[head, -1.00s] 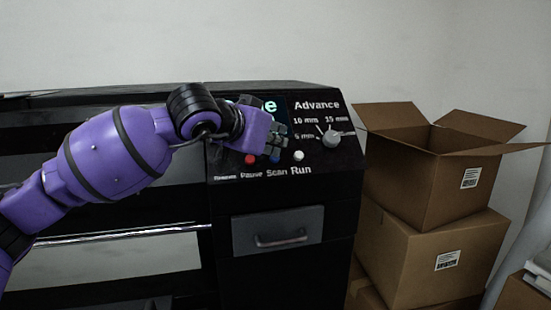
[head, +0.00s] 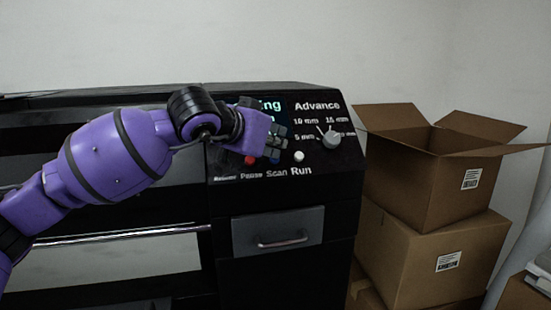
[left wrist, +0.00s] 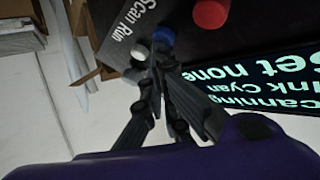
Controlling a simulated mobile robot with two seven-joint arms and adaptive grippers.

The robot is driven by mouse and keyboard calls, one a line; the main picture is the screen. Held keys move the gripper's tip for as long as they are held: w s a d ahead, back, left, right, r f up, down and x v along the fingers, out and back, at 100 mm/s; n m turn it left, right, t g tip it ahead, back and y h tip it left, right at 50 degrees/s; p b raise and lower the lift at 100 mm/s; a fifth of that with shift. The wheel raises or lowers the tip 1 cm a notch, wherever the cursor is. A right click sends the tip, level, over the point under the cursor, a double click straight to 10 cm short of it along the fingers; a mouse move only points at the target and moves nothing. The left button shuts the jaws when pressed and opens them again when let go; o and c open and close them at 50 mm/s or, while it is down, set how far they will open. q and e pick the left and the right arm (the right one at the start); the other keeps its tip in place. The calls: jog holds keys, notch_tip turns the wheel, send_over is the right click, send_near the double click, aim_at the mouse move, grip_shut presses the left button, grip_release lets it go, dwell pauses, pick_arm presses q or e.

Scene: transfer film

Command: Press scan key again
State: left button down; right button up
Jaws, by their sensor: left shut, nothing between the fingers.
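The black machine's panel (head: 335,176) has a blue button above the label "Scan", which is the scan key (head: 275,160). In the left wrist view the blue key (left wrist: 162,37) is at the top middle, just beyond my fingertips. My left gripper (head: 277,142) is shut and empty, in front of the panel at the key. In the left wrist view the fingertips (left wrist: 159,58) meet at or very near the key; I cannot tell whether they touch it. The display (left wrist: 265,95) reads "Scanning", "Ink Cyan", "Set none", its first letters cut off. My right gripper is not in view.
A red button (head: 250,160) sits left of the scan key, a white Run button (head: 299,156) right of it. The Advance knob (head: 331,139) is farther right. A handled drawer (head: 310,222) is below. Cardboard boxes (head: 412,250) stack to the right.

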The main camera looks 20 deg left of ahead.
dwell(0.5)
pick_arm(q)
jog(key=shift+s+d+r+p, duration=0.3)
jog(key=shift+s+r, duration=0.2)
jog(key=shift+r, duration=0.05)
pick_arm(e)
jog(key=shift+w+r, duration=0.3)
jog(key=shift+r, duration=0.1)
pick_arm(q)
jog(key=s+d+r+p, duration=0.2)
jog(key=s+r, duration=0.1)
jog(key=shift+r, duration=0.3)
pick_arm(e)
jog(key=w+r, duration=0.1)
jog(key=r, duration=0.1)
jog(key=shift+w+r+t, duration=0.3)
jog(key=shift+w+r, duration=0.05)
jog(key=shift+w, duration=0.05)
